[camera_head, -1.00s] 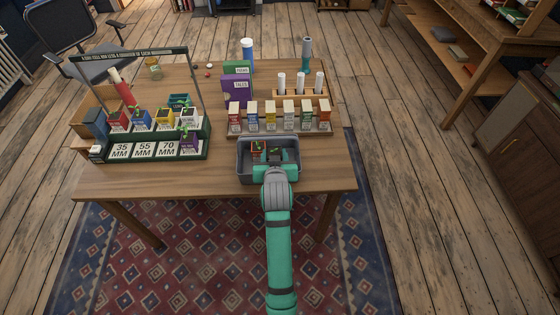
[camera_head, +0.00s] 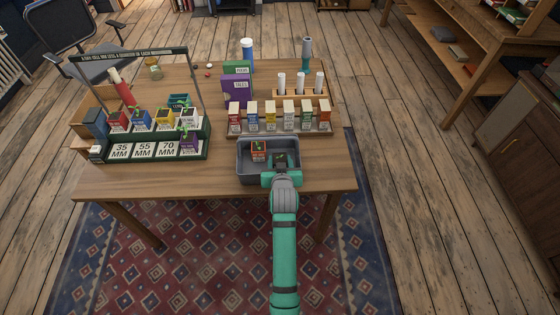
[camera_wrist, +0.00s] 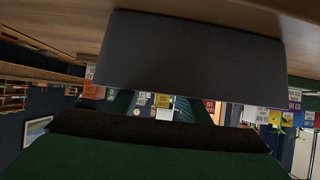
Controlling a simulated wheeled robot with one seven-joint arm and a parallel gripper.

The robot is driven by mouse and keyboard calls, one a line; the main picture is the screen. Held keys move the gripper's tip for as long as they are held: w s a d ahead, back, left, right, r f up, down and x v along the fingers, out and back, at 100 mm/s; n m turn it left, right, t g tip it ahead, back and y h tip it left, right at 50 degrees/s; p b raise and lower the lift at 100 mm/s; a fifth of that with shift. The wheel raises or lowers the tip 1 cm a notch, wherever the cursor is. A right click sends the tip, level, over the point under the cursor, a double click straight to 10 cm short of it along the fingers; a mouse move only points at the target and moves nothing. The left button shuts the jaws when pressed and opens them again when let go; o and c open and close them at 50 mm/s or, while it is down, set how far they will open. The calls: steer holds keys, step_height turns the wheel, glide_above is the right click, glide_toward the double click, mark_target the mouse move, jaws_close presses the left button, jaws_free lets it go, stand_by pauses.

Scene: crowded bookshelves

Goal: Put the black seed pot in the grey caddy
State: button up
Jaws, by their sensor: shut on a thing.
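The grey caddy (camera_head: 243,171) stands at the front edge of the table, an open box. My gripper (camera_head: 280,164) reaches over its near rim, right of its middle. It is shut on a small dark pot (camera_head: 281,158) with a bit of green on top, mostly hidden by the gripper. From here the pot appears over or inside the caddy's right half; whether it touches the floor I cannot tell. In the wrist view, the caddy's wall (camera_wrist: 190,60) covers the upper middle and hides the fingertips and pot.
A red pot with a green sprout (camera_head: 258,150) sits in the caddy's left half. A rack of several seed boxes (camera_head: 280,119) stands just behind the caddy. A green carrier with number cards (camera_head: 145,151) stands to the left. The table right of the caddy is clear.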

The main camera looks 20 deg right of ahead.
steer(key=o, duration=1.2)
steer(key=shift+a, duration=0.1)
steer(key=shift+c, duration=0.2)
steer(key=shift+s+r, duration=0.15)
steer(key=v, duration=1.2)
steer(key=s+a+f+n+t+y, duration=0.1)
steer(key=s+a+f, duration=0.2)
steer(key=s+a, duration=0.35)
steer(key=s+a+f+t, duration=0.1)
steer(key=s+a+f, duration=0.2)
steer(key=s, duration=0.6)
steer(key=s+a+r+n+y, duration=0.1)
steer(key=s+a+r, duration=0.2)
steer(key=s, duration=0.6)
steer(key=s+a+r+n+t+y, duration=0.1)
steer(key=s+a+r, duration=0.3)
steer(key=s, duration=0.6)
steer(key=shift+s+r+t, duration=0.2)
steer(key=shift+s+t, duration=0.05)
steer(key=shift+t, duration=0.05)
